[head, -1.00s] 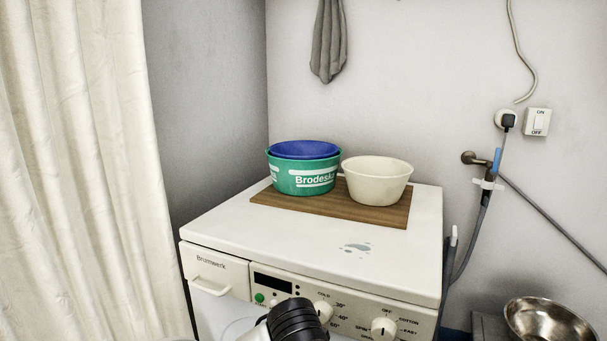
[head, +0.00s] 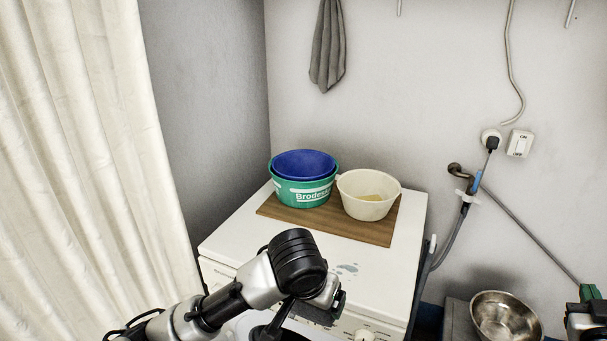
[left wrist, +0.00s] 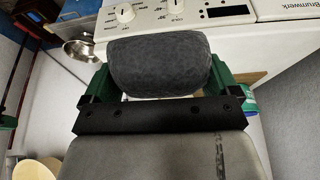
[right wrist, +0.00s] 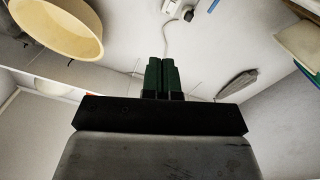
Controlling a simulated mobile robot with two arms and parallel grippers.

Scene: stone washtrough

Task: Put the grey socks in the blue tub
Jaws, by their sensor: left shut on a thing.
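The blue tub (head: 304,163) sits nested inside the green tub (head: 302,193), which is lettered "Brodeska", on a wooden board on the washing machine. Its inside looks empty as far as I can see. In the left wrist view, my left gripper (left wrist: 158,75) is shut on the grey socks (left wrist: 158,66), a dark grey rolled bundle, in front of the machine's control panel. In the head view my left wrist hides the socks; the arm is at the machine's front, short of the tubs. My right gripper (right wrist: 162,70) has its fingers together and empty; in the head view it is at the right edge (head: 590,293).
A grey cloth (head: 328,48) hangs on the wall above. A steel bowl (head: 506,318) stands lower right. The machine top (head: 300,241) before the board is clear.

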